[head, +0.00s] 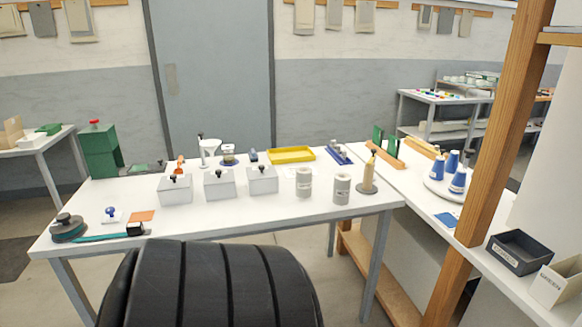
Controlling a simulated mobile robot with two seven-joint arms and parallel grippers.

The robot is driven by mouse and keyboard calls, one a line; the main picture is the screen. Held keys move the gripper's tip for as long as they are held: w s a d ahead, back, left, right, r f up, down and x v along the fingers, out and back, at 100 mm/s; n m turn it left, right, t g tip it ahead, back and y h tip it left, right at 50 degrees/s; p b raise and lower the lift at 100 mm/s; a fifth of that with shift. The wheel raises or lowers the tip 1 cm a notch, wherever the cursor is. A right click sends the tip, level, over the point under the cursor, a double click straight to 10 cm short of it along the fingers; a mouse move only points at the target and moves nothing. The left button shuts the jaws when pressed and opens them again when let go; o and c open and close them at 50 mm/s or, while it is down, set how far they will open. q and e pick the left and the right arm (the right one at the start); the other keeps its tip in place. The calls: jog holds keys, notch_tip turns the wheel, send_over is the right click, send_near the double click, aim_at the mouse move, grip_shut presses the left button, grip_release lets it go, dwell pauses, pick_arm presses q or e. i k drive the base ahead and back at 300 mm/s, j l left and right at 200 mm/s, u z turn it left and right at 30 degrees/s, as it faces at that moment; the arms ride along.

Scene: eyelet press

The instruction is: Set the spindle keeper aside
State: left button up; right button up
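Neither of my grippers is in the head view. I cannot tell for certain which thing is the spindle keeper. A green upright block with a red knob (98,150) stands at the far left of the white table (240,218). A dark round device with a knob (68,228) sits at the front left corner, and a teal strip (105,238) runs from it to a small black block (136,229). A tan pointed piece (369,178) stands on a grey disc at the table's right end.
Several white boxes with black knobs (219,184) line the table's middle, with two grey cylinders (342,188) to their right. A yellow tray (291,155) lies behind. The front middle table edge is clear.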

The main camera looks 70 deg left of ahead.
aim_at(373, 151)
jog(key=u, duration=1.45)
jog(key=i+j+u, duration=0.2)
jog(key=i+u, duration=0.15)
jog(key=u, duration=0.15)
jog(key=i+u, duration=0.45)
jog(key=i, duration=0.25)
jog(key=k+l+u, duration=0.15)
jog(key=k+l, duration=0.15)
jog(key=l, duration=0.3)
jog(key=k+l+u, duration=0.2)
jog(key=l, duration=0.3)
jog(key=k+l+u, duration=0.15)
jog(key=k+l, duration=0.35)
